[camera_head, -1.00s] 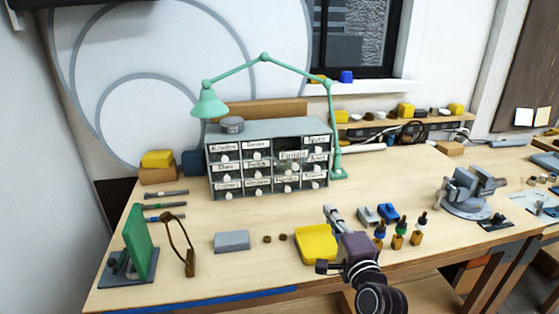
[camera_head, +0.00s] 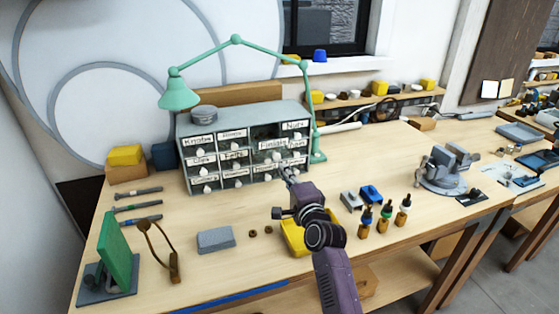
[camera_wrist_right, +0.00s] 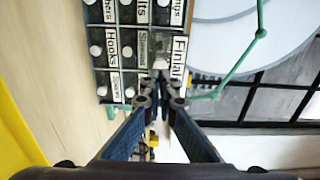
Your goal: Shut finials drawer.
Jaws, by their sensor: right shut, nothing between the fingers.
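The finials drawer (camera_head: 272,144), with a white label and knob, is in the small grey drawer cabinet (camera_head: 240,112) at the back of the bench. It stands out from its neighbours, with a dark gap above it. In the right wrist view its label (camera_wrist_right: 180,58) looks large and close. My right gripper (camera_head: 288,173) is shut and empty, its fingertips just in front of the cabinet, below and right of the drawer label. In the right wrist view the shut fingertips (camera_wrist_right: 161,80) are close to the drawer front; I cannot tell whether they touch. My left gripper is not in view.
A green lamp (camera_head: 180,95) arches over the cabinet, its base (camera_head: 318,157) by the cabinet's right side. A yellow tray (camera_head: 293,240) lies under my right arm. Small bottles (camera_head: 385,212) and a vise (camera_head: 447,167) stand to the right.

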